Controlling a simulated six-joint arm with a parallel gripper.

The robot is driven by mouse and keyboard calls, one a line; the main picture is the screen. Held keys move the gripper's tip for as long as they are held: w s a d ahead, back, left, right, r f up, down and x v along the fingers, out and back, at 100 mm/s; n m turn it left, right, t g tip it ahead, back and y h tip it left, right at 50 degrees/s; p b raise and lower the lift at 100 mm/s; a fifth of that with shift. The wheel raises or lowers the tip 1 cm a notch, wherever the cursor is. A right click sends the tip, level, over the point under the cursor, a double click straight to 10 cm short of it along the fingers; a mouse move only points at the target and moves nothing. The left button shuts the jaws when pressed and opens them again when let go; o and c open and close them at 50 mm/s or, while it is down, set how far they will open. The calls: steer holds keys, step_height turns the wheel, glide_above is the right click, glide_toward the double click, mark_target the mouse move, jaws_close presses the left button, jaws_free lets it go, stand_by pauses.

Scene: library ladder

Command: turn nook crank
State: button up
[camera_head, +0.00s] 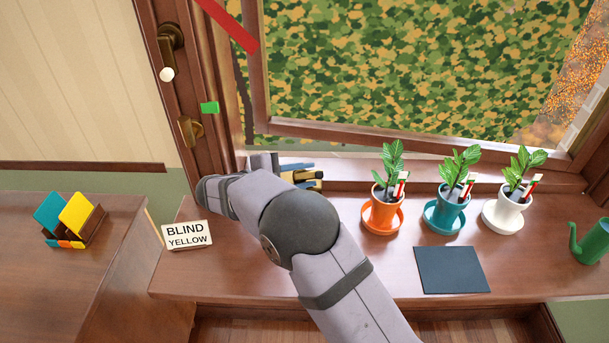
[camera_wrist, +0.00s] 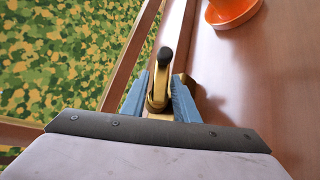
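The crank is a curved brass arm with a dark knob (camera_wrist: 166,57). It sits at the foot of the window frame, and part of its brass also shows in the head view (camera_head: 313,174). My gripper (camera_wrist: 161,92) has two blue fingers, one on each side of the crank's brass arm, with the dark knob beyond the fingertips. I cannot tell whether the fingers press on the brass or only flank it. In the head view my arm hides much of the gripper and crank.
An orange pot and saucer (camera_head: 382,221) stand to the right, with a teal pot (camera_head: 452,211) and a white pot (camera_head: 514,202) beyond. A dark mat (camera_head: 450,270) lies in front. A card reading "BLIND YELLOW" (camera_head: 187,235) stands left. The window sash (camera_head: 262,80) rises behind.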

steer(key=shift+n, duration=0.3)
steer(key=shift+r+n+t+p, duration=0.15)
steer(key=shift+n+t+p, duration=0.3)
steer(key=shift+n+t, duration=0.6)
steer(key=b+v, duration=0.2)
steer(key=v, duration=0.6)
steer(key=s+d+r+m+g+p, duration=0.2)
steer(key=s+d+g+p, duration=0.1)
steer(key=d, duration=0.5)
steer(key=s+d+r+m+g+p, duration=0.2)
steer(key=s+d+m+g+p, duration=0.1)
steer(key=s+d+p, duration=0.3)
steer(key=s+d+r+m+g+y+p, duration=0.1)
steer(key=s+d+r+m+g+p, duration=0.1)
steer(key=s+d, duration=0.4)
steer(key=shift+s+d+m+g+p, duration=0.45)
steer(key=shift+d+g+p, duration=0.75)
steer(key=shift+d, duration=1.4)
steer(key=shift+w, duration=0.1)
